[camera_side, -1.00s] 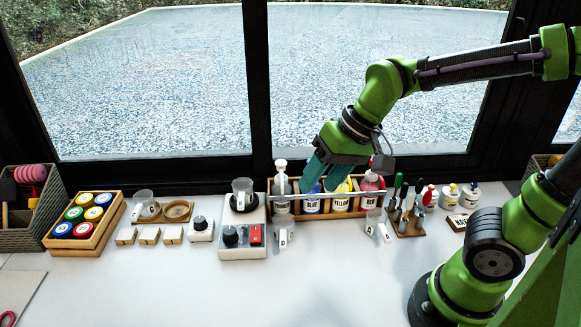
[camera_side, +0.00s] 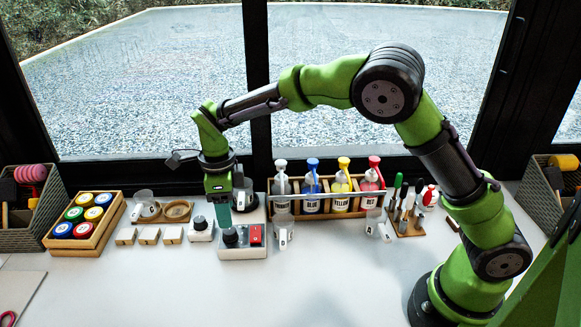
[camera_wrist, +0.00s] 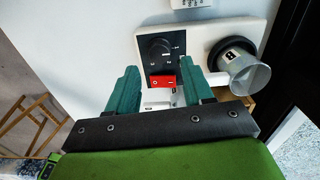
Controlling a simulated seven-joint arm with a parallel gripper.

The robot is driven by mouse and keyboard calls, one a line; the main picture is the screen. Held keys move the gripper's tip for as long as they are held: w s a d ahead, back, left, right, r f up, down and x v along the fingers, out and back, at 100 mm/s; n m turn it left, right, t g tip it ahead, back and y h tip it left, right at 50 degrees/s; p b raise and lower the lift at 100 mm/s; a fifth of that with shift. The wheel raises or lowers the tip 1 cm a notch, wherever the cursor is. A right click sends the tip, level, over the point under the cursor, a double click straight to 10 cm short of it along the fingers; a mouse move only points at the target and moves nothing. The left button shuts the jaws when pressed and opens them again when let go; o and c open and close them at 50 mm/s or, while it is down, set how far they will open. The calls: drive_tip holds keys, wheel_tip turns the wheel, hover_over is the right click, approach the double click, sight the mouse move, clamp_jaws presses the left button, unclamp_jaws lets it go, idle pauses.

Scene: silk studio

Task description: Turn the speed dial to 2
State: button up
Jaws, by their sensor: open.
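The speed dial (camera_side: 231,237) is a black round knob on the front of a white stirrer unit (camera_side: 245,252). In the wrist view the dial (camera_wrist: 159,47) sits on a dark panel, and its setting is too small to read. A red switch (camera_side: 256,234) is beside the dial, and it also shows in the wrist view (camera_wrist: 164,82). My gripper (camera_side: 220,205) points down above the dial. In the wrist view its two teal fingers are apart and empty, and the dial shows beyond the gap between them. I cannot tell the exact height above the dial.
A clear beaker (camera_wrist: 246,74) stands on the unit's black round plate, close to my gripper. A small white box with a black knob (camera_side: 200,230) stands to the left. A rack of pump bottles (camera_side: 326,197) is at the right. The table front is clear.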

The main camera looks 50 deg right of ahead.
sight(229, 230)
drive_tip(key=shift+f+m, duration=0.1)
drive_tip(key=shift+m, duration=0.3)
drive_tip(key=shift+s+f, duration=0.1)
drive_tip(key=shift+f, duration=2.3)
drive_tip(key=n, duration=1.3)
drive_tip(key=shift+n, duration=0.3)
drive_tip(key=shift+c, duration=0.5)
